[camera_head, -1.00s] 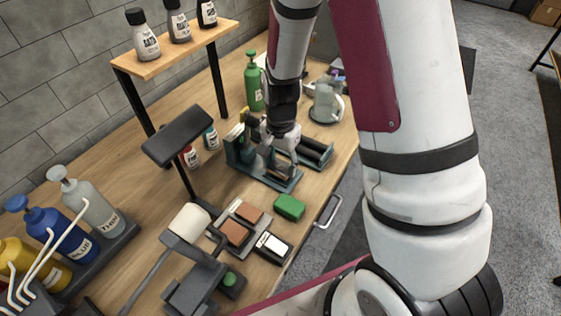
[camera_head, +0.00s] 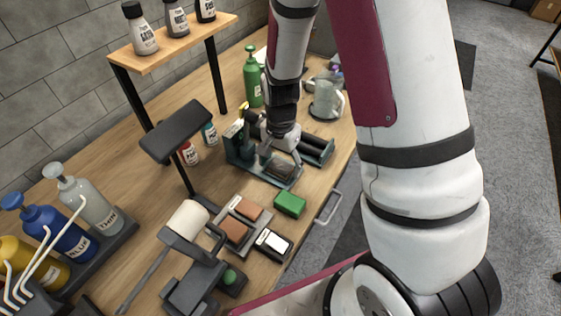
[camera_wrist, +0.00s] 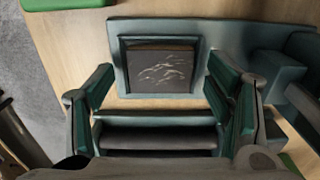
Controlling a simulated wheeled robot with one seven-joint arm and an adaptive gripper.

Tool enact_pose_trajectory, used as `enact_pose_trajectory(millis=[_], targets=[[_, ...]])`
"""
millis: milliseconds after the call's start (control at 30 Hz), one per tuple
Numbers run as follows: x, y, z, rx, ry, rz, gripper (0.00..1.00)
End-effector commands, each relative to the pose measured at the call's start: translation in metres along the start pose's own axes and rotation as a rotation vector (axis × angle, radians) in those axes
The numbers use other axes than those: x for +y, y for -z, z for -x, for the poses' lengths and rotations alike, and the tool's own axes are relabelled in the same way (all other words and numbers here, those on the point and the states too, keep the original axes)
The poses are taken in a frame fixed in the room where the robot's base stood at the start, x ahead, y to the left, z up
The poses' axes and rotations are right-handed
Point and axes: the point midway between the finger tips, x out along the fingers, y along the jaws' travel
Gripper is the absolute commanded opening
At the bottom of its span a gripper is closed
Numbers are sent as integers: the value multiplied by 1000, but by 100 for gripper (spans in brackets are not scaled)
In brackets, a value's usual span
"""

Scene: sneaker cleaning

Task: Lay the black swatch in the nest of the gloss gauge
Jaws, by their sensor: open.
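The gloss gauge (camera_head: 243,158) is a teal-grey device on the bench; its framed nest (camera_wrist: 118,60) shows in the wrist view. The black swatch (camera_wrist: 160,70), dark with pale scuff marks, lies inside the nest frame, with a brown strip along its upper edge. I cannot tell whether it is fully flat. In the head view the swatch (camera_head: 279,170) shows as a dark patch on the gauge. My gripper (camera_head: 277,153) is above the gauge. In the wrist view my gripper (camera_wrist: 157,88) is open, its green-padded fingers apart on either side, with nothing between them.
A green block (camera_head: 290,204) is in front of the gauge. Black rollers (camera_head: 318,150) lie behind it. A padded black stand (camera_head: 176,132) rises to the left. Brown swatches (camera_head: 234,231) and a white-topped dark block (camera_head: 273,243) are nearer. Bottles line the left side.

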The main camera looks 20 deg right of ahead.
Motion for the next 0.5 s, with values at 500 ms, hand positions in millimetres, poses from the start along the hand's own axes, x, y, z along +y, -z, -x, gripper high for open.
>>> enact_pose_trajectory(millis=[500], targets=[[-1, 0, 70, 3, 5, 1, 73]])
